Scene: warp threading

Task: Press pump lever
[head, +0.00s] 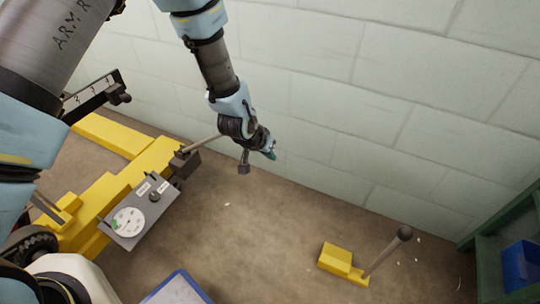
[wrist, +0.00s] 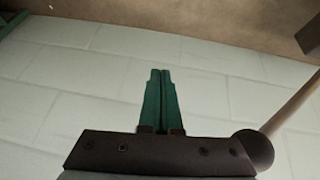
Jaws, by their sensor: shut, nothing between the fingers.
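A lever rod (head: 203,144) runs from a dark block on the yellow machine (head: 100,205) up to my wrist. Its far end is hidden there in the head view. In the wrist view a rod (wrist: 292,108) with a dark round knob (wrist: 252,151) lies right beside the right end of my gripper's palm; I cannot tell whether they touch. My gripper (head: 271,154) is shut and empty, its teal fingers together beyond the rod's end; they also show in the wrist view (wrist: 160,72). A second lever with a ball knob (head: 404,233) stands tilted on a yellow base (head: 336,260) at the lower right.
A grey panel with a round dial (head: 128,222) sits on the yellow machine. A pale block wall (head: 330,110) rises close behind my gripper. A green shelf (head: 490,265) with a blue bin (head: 522,265) stands at the right. Brown floor between them is mostly clear.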

